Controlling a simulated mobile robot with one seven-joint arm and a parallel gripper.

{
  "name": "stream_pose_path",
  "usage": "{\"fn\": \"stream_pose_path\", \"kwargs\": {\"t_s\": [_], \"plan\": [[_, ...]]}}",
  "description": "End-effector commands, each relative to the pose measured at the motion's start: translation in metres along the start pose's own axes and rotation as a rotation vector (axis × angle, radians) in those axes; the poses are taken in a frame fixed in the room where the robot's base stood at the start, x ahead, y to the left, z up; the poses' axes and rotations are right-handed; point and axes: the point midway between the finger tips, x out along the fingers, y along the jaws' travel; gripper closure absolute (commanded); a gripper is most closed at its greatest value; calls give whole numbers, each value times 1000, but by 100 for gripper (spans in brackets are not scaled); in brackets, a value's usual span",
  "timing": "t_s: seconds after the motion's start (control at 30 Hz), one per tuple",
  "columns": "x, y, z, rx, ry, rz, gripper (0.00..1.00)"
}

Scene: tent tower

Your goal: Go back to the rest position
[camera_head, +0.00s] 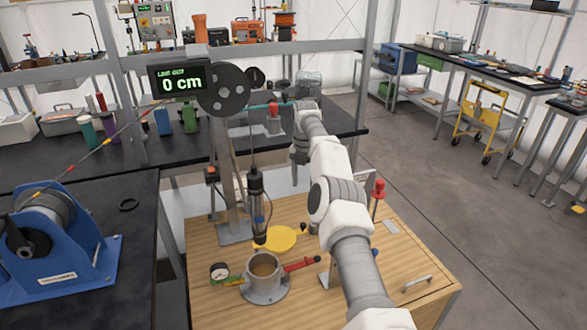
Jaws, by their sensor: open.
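My arm (333,212) reaches up from the bottom right, across the wooden bench top, and bends at its far end. My gripper (298,157) hangs down at that far end, partly behind the arm, small and open. I see nothing in it. A dark cylinder-shaped tool (257,208) hangs on a line from a pulley (229,90), above and beside a grey open-topped cup (264,277). A display (180,81) beside the pulley reads 0 cm.
A red-topped post (377,200) stands right of my arm. A blue winch (58,245) stands left. Open floor (480,230) lies right.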

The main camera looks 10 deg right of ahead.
Motion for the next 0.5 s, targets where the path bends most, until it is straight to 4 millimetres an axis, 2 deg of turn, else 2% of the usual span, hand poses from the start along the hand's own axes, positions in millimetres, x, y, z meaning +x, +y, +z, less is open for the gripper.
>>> {"fn": "stream_pose_path", "kwargs": {"t_s": [0.13,0.27,0.5], "plan": [[-30,10,-5,55,-23,8,43],[-75,21,-17,166,-60,20,43],[-155,29,-56,423,-122,57,43]]}}
